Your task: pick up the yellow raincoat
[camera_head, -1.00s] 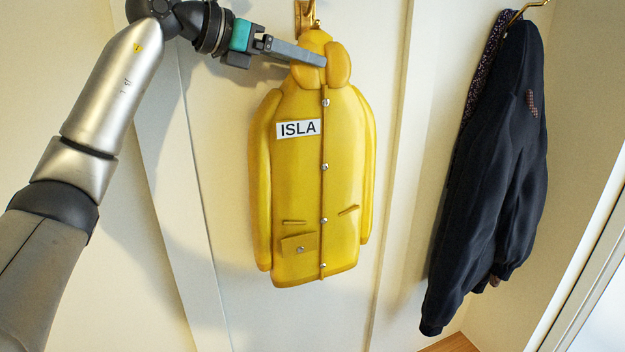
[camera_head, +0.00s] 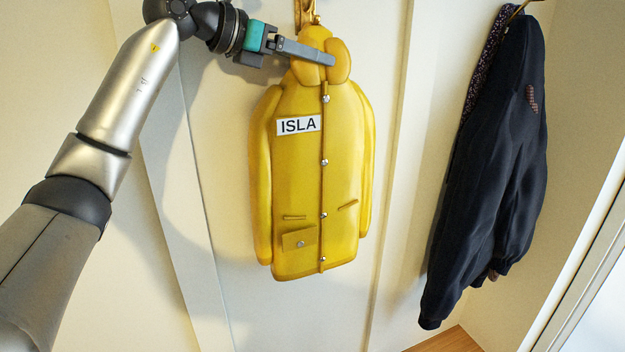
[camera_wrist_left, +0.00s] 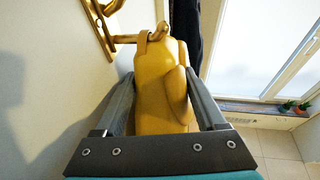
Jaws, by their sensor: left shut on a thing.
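The yellow raincoat (camera_head: 315,180) hangs in front of the white wall panel below a brass hook (camera_head: 306,12). It has a white tag reading ISLA and a row of snaps. My left gripper (camera_head: 328,60) reaches in from the left and is shut on the raincoat at its collar. In the left wrist view the raincoat's collar (camera_wrist_left: 160,90) sits between the two fingers of my left gripper (camera_wrist_left: 160,85). A loop at its top is at the brass hook (camera_wrist_left: 135,38); I cannot tell whether it is still on it. My right gripper is not in view.
A dark navy jacket (camera_head: 490,170) hangs on another hook to the right, apart from the raincoat. Wall trim strips run beside the raincoat. A window (camera_wrist_left: 270,45) and a sill with small plants show in the left wrist view.

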